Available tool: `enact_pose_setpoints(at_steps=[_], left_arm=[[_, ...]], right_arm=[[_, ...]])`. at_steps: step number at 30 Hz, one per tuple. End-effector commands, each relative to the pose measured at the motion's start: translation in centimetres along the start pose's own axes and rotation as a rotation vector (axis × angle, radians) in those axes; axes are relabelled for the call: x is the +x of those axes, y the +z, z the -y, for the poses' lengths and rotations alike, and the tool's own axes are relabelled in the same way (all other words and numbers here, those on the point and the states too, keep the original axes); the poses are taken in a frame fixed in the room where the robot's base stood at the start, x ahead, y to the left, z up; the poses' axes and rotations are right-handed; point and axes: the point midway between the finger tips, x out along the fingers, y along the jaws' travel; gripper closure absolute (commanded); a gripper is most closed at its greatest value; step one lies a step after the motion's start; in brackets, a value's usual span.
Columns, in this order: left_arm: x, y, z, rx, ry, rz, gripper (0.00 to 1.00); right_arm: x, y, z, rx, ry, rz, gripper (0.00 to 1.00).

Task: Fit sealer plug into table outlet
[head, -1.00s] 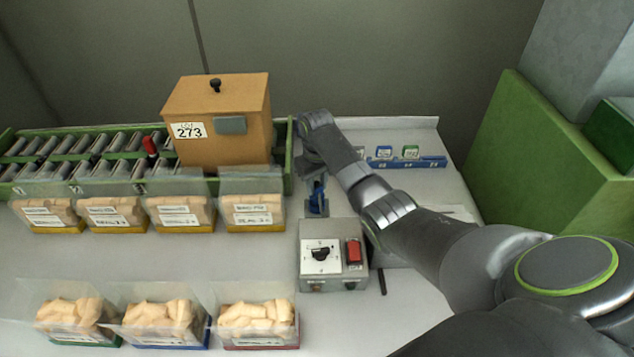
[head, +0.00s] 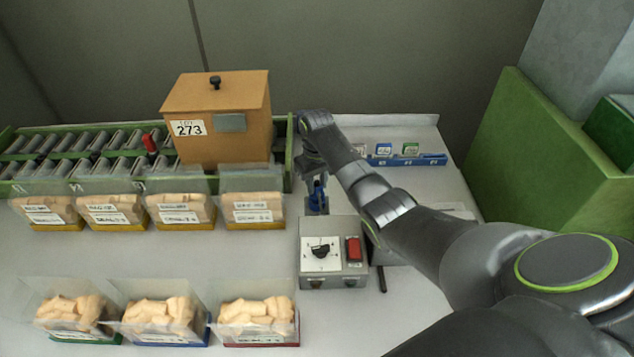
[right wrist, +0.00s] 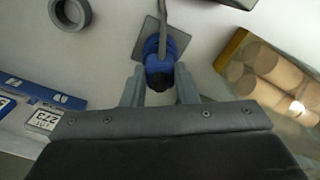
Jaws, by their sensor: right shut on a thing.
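The blue sealer plug (right wrist: 158,72) with its grey cable is between the fingers of my right gripper (right wrist: 160,88) in the right wrist view. My right gripper is shut on it. A flat grey plate (right wrist: 147,42) lies on the table under the plug; the outlet's socket is hidden, and I cannot tell whether the plug is seated. In the head view the blue plug (head: 317,190) shows below my right gripper (head: 315,176), behind the sealer (head: 312,268), a grey box with a black knob and red switch. My left gripper is not in view.
Clear-fronted bins of corks (head: 253,213) stand to the left in two rows. A brown box labelled 273 (head: 235,95) stands by a green roller rack. A blue tag holder (head: 425,161) lies right. A grey ring (right wrist: 86,14) lies near the plate.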

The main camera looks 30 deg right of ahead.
Motion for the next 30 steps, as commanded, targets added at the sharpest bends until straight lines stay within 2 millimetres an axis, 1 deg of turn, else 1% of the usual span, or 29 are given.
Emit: enact_pose_setpoints(at_steps=[30], left_arm=[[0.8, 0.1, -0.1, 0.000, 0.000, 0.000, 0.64]], right_arm=[[1.6, 0.0, 0.0, 0.000, 0.000, 0.000, 0.97]])
